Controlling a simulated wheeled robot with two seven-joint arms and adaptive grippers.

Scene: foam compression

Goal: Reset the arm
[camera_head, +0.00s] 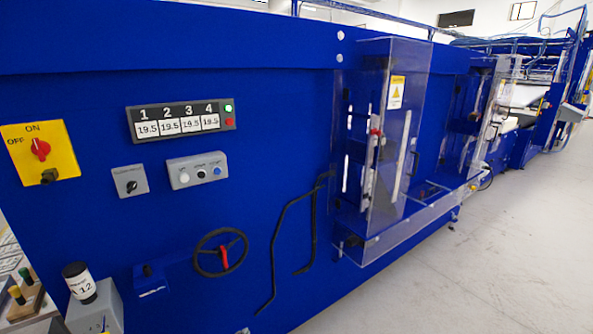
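Neither of my grippers and no part of my arms shows in the head view. A large blue machine (90,100) fills most of the view. On its front are a yellow ON/OFF plate with a red rotary switch (40,149), a display panel (181,119) numbered 1 to 4 reading 19.5 in each window, a small grey switch box (130,181), and a grey button box (197,171). Below them is a black handwheel (221,252) with a red handle. A black bent lever or rod (275,250) runs down the front.
A clear guard (410,130) with a warning label juts out from the machine at centre right. A grey box with a black-capped cylinder (79,283) stands at the lower left. Pale floor (480,270) is open at the right. More blue machinery (525,140) stands behind.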

